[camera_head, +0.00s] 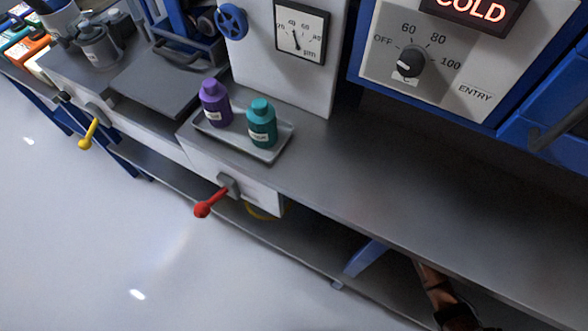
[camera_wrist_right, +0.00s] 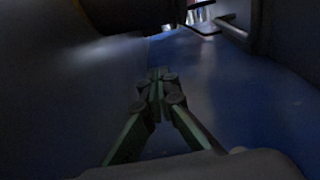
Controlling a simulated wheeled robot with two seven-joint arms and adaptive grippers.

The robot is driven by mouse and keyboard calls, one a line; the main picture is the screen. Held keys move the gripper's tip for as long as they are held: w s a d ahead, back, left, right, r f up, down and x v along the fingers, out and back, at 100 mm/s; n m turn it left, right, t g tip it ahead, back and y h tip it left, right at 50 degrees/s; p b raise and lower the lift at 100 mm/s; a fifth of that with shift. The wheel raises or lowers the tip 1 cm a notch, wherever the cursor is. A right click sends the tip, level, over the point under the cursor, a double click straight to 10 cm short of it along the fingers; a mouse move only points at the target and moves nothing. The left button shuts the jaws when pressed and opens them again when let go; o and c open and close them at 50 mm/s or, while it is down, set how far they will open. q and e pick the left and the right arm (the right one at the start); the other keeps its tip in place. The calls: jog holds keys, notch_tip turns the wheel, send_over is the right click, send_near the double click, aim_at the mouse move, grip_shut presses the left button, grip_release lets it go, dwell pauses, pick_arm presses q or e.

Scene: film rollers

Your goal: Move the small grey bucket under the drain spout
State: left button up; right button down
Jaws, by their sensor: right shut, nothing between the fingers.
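No small grey bucket can be made out for sure. Grey metal vessels (camera_head: 97,45) stand at the far left of the bench in the head view, and I cannot tell if one is the bucket. I cannot pick out the drain spout. A yellow curved thing (camera_head: 262,211) shows partly under the bench, behind the red lever (camera_head: 208,206). My right gripper (camera_wrist_right: 157,76) is shut and empty in the right wrist view, in a dark space over a blue surface. In the head view only part of my right arm shows at the lower right. My left gripper is out of view.
The bench top (camera_head: 400,190) is clear on the right. A tray (camera_head: 270,155) holds a purple bottle (camera_head: 215,103) and a teal bottle (camera_head: 262,124). A yellow lever (camera_head: 88,134) sticks out front. A low shelf (camera_head: 300,255) runs underneath. A dark rounded body (camera_wrist_right: 150,12) overhangs my right gripper.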

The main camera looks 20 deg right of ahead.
jog(key=shift+w+a+f, duration=0.1)
jog(key=shift+w+f, duration=0.05)
jog(key=shift+w, duration=0.1)
jog(key=b+x, duration=0.2)
jog(key=x, duration=0.7)
jog(key=shift+w+a+b, duration=0.1)
jog(key=shift+a+b, duration=0.05)
jog(key=shift+b, duration=0.15)
jog(key=a, duration=0.1)
jog(key=s+a, duration=0.1)
jog(key=a, duration=0.1)
jog(key=shift+r, duration=0.2)
jog(key=shift+a, duration=0.45)
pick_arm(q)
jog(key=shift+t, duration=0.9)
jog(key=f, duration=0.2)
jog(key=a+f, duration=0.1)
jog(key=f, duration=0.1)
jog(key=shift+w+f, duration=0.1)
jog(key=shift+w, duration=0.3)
